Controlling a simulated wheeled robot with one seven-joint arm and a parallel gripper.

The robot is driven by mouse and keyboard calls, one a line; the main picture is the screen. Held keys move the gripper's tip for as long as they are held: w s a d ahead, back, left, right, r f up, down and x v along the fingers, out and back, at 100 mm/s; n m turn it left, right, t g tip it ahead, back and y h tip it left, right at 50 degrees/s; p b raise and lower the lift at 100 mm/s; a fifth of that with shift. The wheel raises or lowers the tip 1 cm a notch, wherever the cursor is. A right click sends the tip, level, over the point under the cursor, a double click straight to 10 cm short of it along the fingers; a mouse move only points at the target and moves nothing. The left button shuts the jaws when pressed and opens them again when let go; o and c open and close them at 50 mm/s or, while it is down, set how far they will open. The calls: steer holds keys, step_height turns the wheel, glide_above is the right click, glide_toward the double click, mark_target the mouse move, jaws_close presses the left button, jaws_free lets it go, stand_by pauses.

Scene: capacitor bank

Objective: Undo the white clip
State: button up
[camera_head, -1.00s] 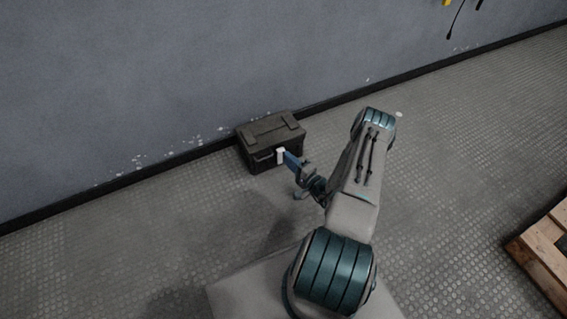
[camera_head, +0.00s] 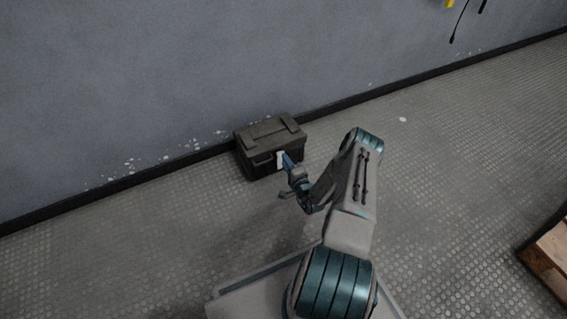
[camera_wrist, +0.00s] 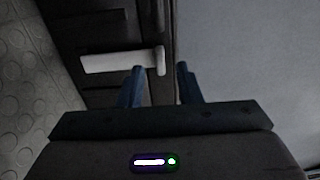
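The white clip (camera_head: 280,160) is on the front of a dark case (camera_head: 257,160) standing on the floor against the wall. In the wrist view the clip (camera_wrist: 115,62) is a pale bar lying across the dark case, with a raised lip at its right end. My gripper (camera_wrist: 160,76) is open, with its two blue fingers apart and nothing visible between them. The lip lies just beyond the gap between the fingertips. In the head view the blue fingers (camera_head: 287,160) are right at the clip and partly cover it; contact cannot be told.
The case stands close to the grey wall (camera_head: 120,80) and its dark skirting. A wooden pallet (camera_head: 549,250) lies at the right edge. The textured floor (camera_head: 450,170) between is clear. Yellow and black items hang on the wall at top right.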

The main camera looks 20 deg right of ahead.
steer(key=shift+w+b, duration=0.3)
steer(key=shift+w, duration=0.9)
jaws_close()
steer(key=shift+s, duration=0.1)
